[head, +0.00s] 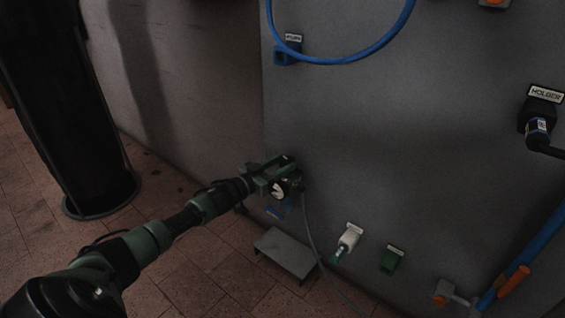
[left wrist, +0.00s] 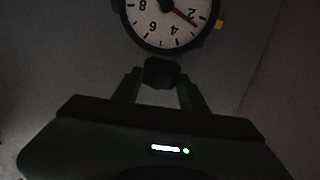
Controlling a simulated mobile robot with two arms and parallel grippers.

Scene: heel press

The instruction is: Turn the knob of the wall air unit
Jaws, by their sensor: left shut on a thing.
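The wall air unit (head: 296,186) is low on the grey wall, mostly behind my left gripper in the head view. Its round white gauge (head: 279,190) faces out beside the gripper. In the left wrist view the gauge (left wrist: 165,22) fills the top, cut by the frame edge, with its red needle near the 2. The dark knob (left wrist: 161,72) is just below the gauge. My left gripper (left wrist: 160,82) is shut on the knob, a finger on each side. In the head view the left gripper (head: 284,170) is at the unit. My right gripper is out of view.
A grey step-like box (head: 286,252) is on the tiled floor below the unit. A thin grey hose (head: 312,232) hangs beside it. White (head: 348,238) and green (head: 391,259) wall fittings are to the right. A black column (head: 70,110) stands at left.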

